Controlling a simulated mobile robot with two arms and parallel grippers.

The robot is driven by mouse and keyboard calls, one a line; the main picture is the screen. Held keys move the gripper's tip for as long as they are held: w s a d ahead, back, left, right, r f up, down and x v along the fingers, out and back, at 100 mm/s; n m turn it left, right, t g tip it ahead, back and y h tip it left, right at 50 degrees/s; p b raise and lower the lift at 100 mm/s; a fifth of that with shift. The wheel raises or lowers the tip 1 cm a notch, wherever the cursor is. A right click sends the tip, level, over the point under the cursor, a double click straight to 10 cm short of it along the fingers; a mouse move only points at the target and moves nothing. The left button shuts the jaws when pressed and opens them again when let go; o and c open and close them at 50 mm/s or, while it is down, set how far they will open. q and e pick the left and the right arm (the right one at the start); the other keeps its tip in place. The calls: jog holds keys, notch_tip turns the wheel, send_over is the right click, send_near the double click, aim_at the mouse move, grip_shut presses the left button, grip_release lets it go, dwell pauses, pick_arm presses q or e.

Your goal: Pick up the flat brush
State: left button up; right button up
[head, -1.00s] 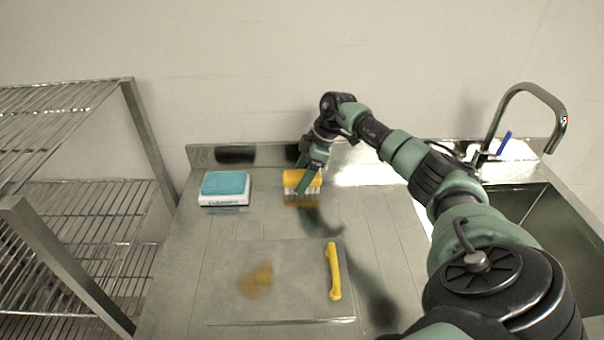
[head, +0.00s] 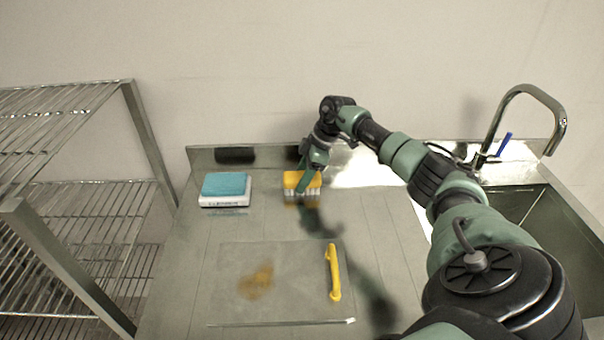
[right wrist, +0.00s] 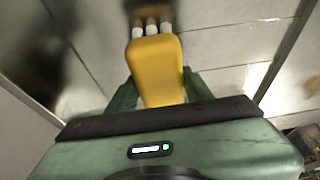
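The flat brush (head: 293,179) has a yellow body and pale bristles. It rests on the steel counter near the back, bristle side facing the front edge. My right gripper (head: 302,178) comes down over it, one green finger crossing its near side. In the right wrist view the yellow brush body (right wrist: 156,60) lies between the two green fingers (right wrist: 160,85), which meet its sides. The pale bristles show at the far end. The brush looks still at counter level. My left gripper is not in view.
A blue sponge on a white block (head: 225,188) stands left of the brush. In front lies a clear board (head: 225,275) with a brown stain and a yellow handle (head: 334,272). A sink with a faucet (head: 520,90) is at right, a wire rack (head: 110,220) at left.

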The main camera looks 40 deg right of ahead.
jog(key=c, duration=0.5)
jog(key=shift+r+b, duration=0.25)
jog(key=shift+b, duration=0.15)
notch_tip(320, 180, up, 20)
jog(key=b, duration=0.1)
jog(key=shift+b, duration=0.3)
